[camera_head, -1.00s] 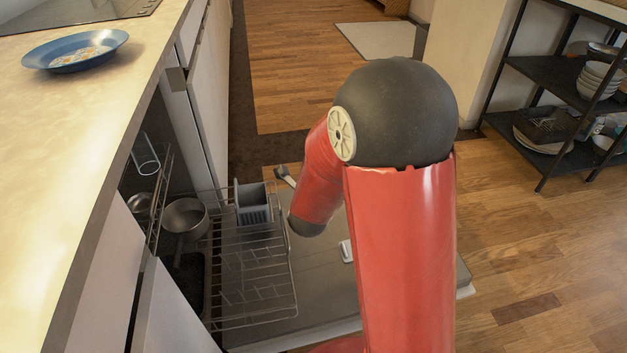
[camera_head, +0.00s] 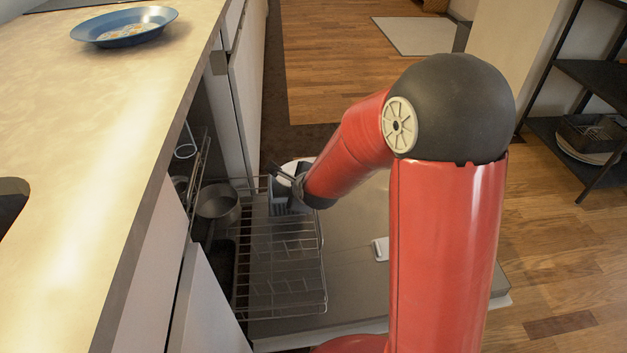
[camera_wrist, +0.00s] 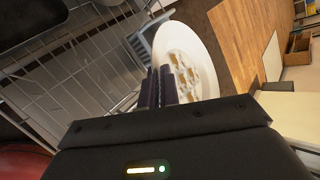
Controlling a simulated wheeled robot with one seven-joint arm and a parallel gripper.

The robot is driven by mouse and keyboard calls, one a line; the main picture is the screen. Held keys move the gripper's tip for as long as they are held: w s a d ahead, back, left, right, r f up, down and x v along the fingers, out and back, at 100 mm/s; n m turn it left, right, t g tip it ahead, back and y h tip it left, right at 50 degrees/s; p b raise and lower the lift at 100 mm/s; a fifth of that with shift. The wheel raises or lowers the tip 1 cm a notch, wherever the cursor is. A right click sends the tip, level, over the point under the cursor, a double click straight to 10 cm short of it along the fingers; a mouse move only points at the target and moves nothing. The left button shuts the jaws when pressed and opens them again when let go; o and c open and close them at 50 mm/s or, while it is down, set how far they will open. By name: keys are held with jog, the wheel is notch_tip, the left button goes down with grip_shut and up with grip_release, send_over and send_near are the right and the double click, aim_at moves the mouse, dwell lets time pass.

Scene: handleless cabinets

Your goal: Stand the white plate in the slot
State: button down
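The white plate (camera_wrist: 202,62) has a yellow-brown pattern and shows tilted at the fingertips in the wrist view. In the head view, only part of the plate (camera_head: 296,166) shows past my wrist. My gripper (camera_wrist: 160,82) has its dark fingers close together at the plate's near rim and appears shut on it; the exact contact is small. In the head view, my gripper (camera_head: 285,178) is over the far end of the pulled-out wire dish rack (camera_head: 285,268). The rack's wire slots are visible, and no plate stands in them.
A grey cutlery basket (camera_head: 279,205) sits at the rack's far end, partly hidden by my arm. A pot (camera_head: 218,203) is at the rack's left. The open dishwasher door (camera_head: 350,285) lies below. The counter (camera_head: 110,120) holds a blue plate (camera_head: 125,27).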

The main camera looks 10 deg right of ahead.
jog(key=s+a+f+n+g+b, duration=0.3)
jog(key=s+a+n+g, duration=0.4)
jog(key=a+n+g, duration=0.15)
jog(key=s+d+r+n+g+h+b, duration=0.2)
jog(key=s+d+n+h+b, duration=0.2)
jog(key=s+n+h+b, duration=0.1)
jog(key=shift+s+n+h, duration=0.8)
jog(key=shift+n+h, duration=0.3)
jog(key=shift+n, duration=0.05)
jog(key=shift+d+f, duration=0.1)
dwell(2.1)
notch_tip(320, 180, down, 9)
jog(key=b, duration=0.5)
jog(key=shift+d+f+b, duration=0.15)
jog(key=shift+d+b, duration=0.15)
jog(key=shift+b, duration=0.1)
dwell(0.7)
